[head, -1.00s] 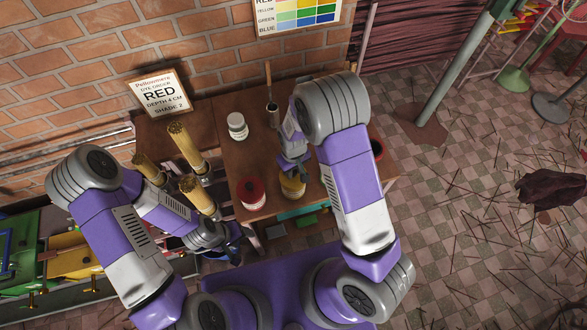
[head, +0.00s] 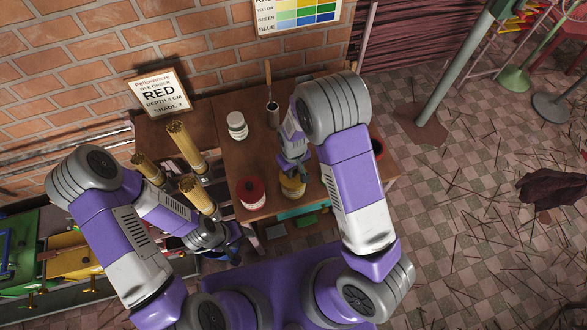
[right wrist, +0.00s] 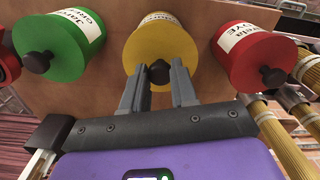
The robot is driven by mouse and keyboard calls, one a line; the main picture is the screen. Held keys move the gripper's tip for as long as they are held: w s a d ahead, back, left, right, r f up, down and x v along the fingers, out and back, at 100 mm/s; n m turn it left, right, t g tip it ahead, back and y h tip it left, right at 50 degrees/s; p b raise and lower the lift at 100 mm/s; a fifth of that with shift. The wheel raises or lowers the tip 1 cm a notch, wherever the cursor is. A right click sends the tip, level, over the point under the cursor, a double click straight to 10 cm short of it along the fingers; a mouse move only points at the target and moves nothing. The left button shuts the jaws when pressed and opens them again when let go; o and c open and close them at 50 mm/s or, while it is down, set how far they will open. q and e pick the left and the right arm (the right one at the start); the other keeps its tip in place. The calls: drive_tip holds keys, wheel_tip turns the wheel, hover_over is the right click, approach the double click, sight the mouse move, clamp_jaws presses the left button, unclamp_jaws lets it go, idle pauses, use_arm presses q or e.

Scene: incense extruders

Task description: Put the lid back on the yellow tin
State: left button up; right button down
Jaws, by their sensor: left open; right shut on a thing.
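The yellow tin (head: 293,188) stands on the brown table near its front edge, partly hidden under my right gripper (head: 291,168) in the head view. In the right wrist view the yellow tin (right wrist: 158,38) is straight ahead with a pale label on its side. My right gripper (right wrist: 158,75) is shut on the dark knob (right wrist: 160,72) of the yellow lid. The lid lines up with the tin; I cannot tell whether it is fully seated or slightly above. My left gripper (head: 229,243) is open, low at the left of the table, partly hidden by its arm.
A red-lidded tin (head: 251,191) stands left of the yellow tin, and a white-lidded jar (head: 237,125) stands behind. A green tin (right wrist: 68,42) and a red tin (right wrist: 250,55) flank the yellow one in the wrist view. Incense bundles (head: 186,146) stand left of the table.

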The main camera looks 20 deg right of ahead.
drive_tip(key=shift+c, duration=1.6)
unclamp_jaws()
drive_tip(key=shift+r+p, duration=2.6)
drive_tip(key=shift+r, duration=0.95)
drive_tip(key=shift+c, duration=0.5)
clamp_jaws()
